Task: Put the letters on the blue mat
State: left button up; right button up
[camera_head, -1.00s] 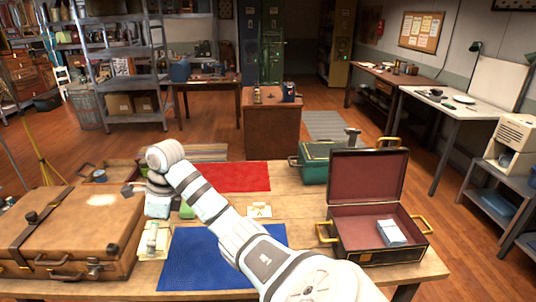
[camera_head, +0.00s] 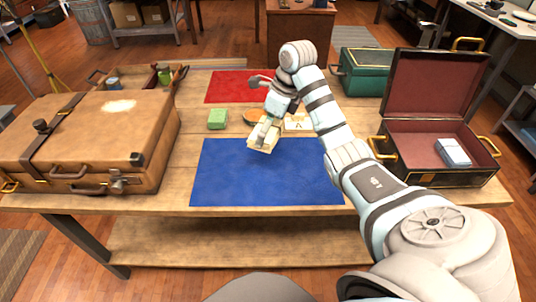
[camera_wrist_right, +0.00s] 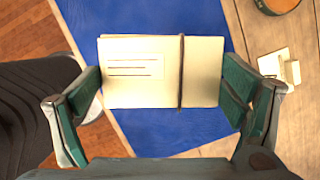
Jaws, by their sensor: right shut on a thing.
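My right gripper (camera_head: 264,136) is shut on a bundle of cream letters (camera_wrist_right: 140,72) with a dark band around it. In the right wrist view the gripper (camera_wrist_right: 163,82) has one finger at each end of the bundle. The bundle also shows in the head view (camera_head: 262,147), over the far edge of the blue mat (camera_head: 265,180). The blue mat lies flat on the wooden table and also shows under the bundle in the wrist view (camera_wrist_right: 170,131). The gap between bundle and mat is hard to judge. My left gripper is not in view.
A card marked A (camera_head: 299,124) and a green block (camera_head: 217,119) lie beyond the blue mat. A red mat (camera_head: 232,86) is farther back. A brown suitcase (camera_head: 90,140) stands left; an open case (camera_head: 430,180) holding a pale bundle (camera_head: 453,152) stands right.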

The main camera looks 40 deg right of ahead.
aim_at(265, 167)
notch_tip(265, 167, down, 12)
jog(key=shift+f, duration=0.25)
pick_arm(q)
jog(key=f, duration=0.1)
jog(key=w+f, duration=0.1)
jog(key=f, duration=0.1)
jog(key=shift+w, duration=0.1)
pick_arm(e)
jog(key=shift+w+d+f, duration=0.1)
jog(key=shift+w+f, duration=0.05)
jog(key=shift+f, duration=0.05)
pick_arm(q)
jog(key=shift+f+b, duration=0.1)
jog(key=shift+b, duration=0.2)
pick_arm(e)
jog(key=shift+f, duration=0.1)
jog(key=o, duration=0.8)
jog(key=shift+o, duration=0.8)
